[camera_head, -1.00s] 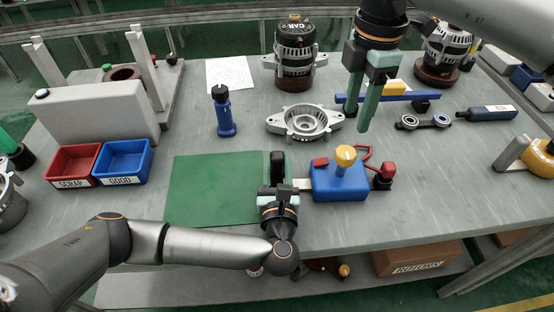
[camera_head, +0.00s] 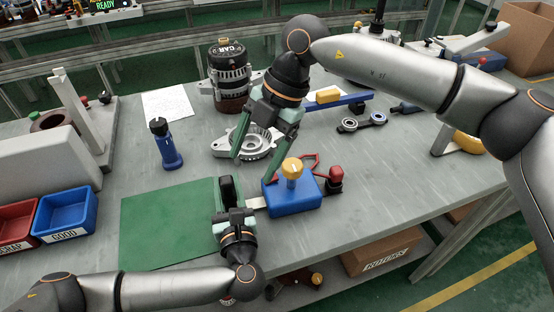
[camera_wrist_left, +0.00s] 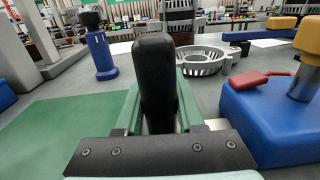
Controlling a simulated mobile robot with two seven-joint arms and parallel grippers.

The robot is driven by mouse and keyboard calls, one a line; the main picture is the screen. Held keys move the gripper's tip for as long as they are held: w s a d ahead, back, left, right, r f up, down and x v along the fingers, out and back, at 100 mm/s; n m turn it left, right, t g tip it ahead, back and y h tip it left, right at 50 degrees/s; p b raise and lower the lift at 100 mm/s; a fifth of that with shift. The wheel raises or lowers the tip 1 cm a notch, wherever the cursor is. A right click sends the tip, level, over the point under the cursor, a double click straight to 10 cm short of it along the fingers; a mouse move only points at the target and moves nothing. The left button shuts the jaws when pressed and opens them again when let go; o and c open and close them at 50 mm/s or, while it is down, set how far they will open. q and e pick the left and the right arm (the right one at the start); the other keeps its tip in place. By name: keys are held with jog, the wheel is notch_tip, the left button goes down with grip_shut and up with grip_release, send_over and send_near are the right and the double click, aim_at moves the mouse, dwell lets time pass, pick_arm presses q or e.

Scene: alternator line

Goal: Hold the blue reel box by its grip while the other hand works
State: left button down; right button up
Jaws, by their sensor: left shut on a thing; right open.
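The blue reel box (camera_head: 293,200) sits on the grey table with a yellow knob (camera_head: 292,168) on top and a red part (camera_head: 335,175) at its right. A pale metal strip joins its left side to an upright black grip (camera_head: 227,188). My left gripper (camera_head: 229,207) is shut on this grip, which stands between its green fingers in the left wrist view (camera_wrist_left: 155,85). The box shows there at the right edge (camera_wrist_left: 270,120). My right gripper (camera_head: 252,168) is open and empty, its fingers pointing down just behind and left of the box, partly covering the silver housing.
A green mat (camera_head: 165,225) lies left of the box. A silver housing (camera_head: 257,142), a blue bottle-shaped tool (camera_head: 166,145) and an alternator (camera_head: 229,75) stand behind. Blue (camera_head: 65,210) and red bins are at left. The table's right front is clear.

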jog(key=s+a+r+n+y, duration=0.2)
jog(key=s+a+n+y, duration=0.2)
jog(key=a+n+y, duration=0.65)
jog(key=w+d+f+m+t, duration=0.1)
jog(key=w+d+t, duration=0.1)
jog(key=d+t, duration=0.3)
jog(key=w+d+f+m+t+h, duration=0.1)
jog(key=w+d+m+t, duration=0.1)
jog(key=d+t, duration=0.4)
jog(key=w+d+f+m+t, duration=0.1)
jog(key=w+d+t, duration=0.2)
jog(key=d+t, duration=0.2)
jog(key=shift+d+f+t+h, duration=0.1)
jog(key=shift+d+t+h, duration=0.3)
jog(key=shift+d, duration=0.4)
jog(key=d+f+t+h, duration=0.2)
jog(key=d+f+h, duration=0.35)
jog(key=d, duration=0.25)
jog(key=n+g, duration=0.1)
jog(key=n, duration=0.5)
send_near(292, 166)
jog(key=w+f, duration=0.2)
jog(key=shift+y, duration=0.4)
jog(key=x, duration=1.1)
jog(key=shift+w+a+r, duration=0.2)
jog(key=shift+w+a, duration=0.05)
jog(key=shift+w, duration=0.1)
jog(key=shift+c, duration=0.4)
